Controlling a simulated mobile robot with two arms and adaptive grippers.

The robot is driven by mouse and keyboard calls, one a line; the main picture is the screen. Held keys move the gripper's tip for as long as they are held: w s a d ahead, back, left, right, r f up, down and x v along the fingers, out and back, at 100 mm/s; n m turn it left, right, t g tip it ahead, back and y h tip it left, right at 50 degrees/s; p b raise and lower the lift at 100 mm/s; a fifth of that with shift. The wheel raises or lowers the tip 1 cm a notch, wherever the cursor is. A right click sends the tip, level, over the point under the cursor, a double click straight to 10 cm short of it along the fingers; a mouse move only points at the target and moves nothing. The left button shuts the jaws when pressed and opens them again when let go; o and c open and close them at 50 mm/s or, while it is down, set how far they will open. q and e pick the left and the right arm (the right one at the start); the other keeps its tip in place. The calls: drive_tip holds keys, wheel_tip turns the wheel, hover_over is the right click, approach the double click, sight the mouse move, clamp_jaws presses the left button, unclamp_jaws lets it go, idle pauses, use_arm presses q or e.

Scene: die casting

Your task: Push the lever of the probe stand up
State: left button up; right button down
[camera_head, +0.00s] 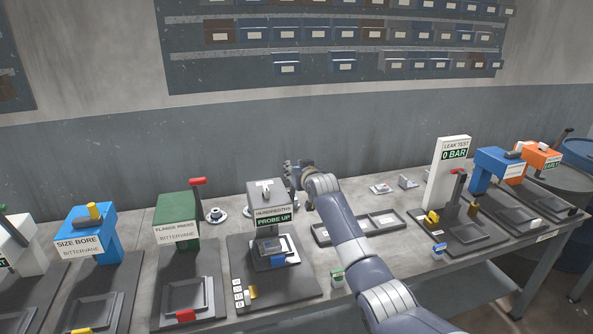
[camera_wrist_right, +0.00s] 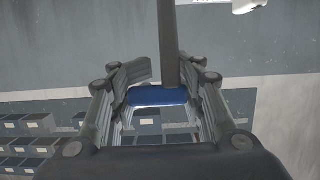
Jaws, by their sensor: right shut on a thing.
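The probe stand (camera_head: 264,200) is a grey column on a dark base, left of centre in the head view. Its signs read HUNDREDTHS and, in green, PROBE UP. A small grey part with a blue face (camera_head: 272,247) sits on its plate. My right gripper (camera_head: 298,168) is beside the top of the stand, at its right rear. In the right wrist view, the right gripper (camera_wrist_right: 155,97) is shut on the blue grip (camera_wrist_right: 157,97) of a dark lever rod (camera_wrist_right: 168,45). The lever is hidden in the head view. My left gripper is out of view.
The green flange press (camera_head: 177,215) stands left of the probe stand. The white leak test post (camera_head: 449,180) stands farther right. Small metal parts lie on the bench.

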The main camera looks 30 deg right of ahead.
drive_tip(key=shift+d, duration=0.15)
drive_tip(key=c, duration=1.2)
unclamp_jaws()
drive_tip(key=shift+o, duration=1.4)
drive_tip(key=shift+d+f, duration=0.15)
drive_tip(key=v, duration=1.2)
